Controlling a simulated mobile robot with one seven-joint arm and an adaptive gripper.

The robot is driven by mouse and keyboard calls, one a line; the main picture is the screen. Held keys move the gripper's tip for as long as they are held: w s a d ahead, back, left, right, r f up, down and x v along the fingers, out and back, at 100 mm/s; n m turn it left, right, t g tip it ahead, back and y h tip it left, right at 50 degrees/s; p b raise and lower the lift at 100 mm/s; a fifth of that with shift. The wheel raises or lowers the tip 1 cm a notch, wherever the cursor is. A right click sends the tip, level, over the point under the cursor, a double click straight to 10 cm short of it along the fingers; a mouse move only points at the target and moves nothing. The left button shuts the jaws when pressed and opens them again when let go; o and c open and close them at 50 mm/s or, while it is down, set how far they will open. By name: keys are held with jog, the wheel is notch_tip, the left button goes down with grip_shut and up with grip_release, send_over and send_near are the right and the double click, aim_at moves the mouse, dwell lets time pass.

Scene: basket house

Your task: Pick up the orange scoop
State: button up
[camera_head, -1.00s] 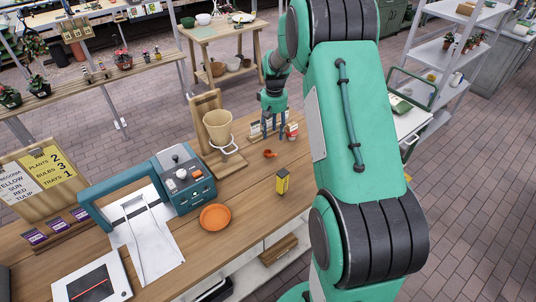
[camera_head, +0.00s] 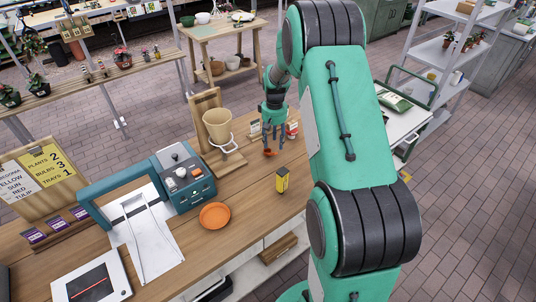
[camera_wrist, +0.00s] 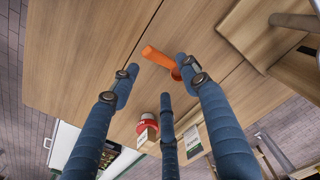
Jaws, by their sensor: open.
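The orange scoop (camera_head: 270,153) lies on the wooden table, to the right of the beige pot on its stand. In the wrist view the scoop (camera_wrist: 160,58) lies beyond the fingertips, its handle pointing up-left and its bowl partly hidden behind a finger. My gripper (camera_head: 273,146) hangs fingers-down over the scoop at the far part of the table. In the wrist view its blue fingers (camera_wrist: 162,80) are spread apart with nothing between them. I cannot tell whether a fingertip touches the scoop.
A beige pot (camera_head: 217,125) on a wooden stand is left of the gripper. A red-and-white container (camera_head: 292,128) stands close on the right. A teal machine (camera_head: 185,180) stands left.

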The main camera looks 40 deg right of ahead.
jog(key=shift+f, duration=1.3)
jog(key=shift+w+f, duration=0.15)
jog(key=shift+f, duration=2.5)
jog(key=c, duration=1.1)
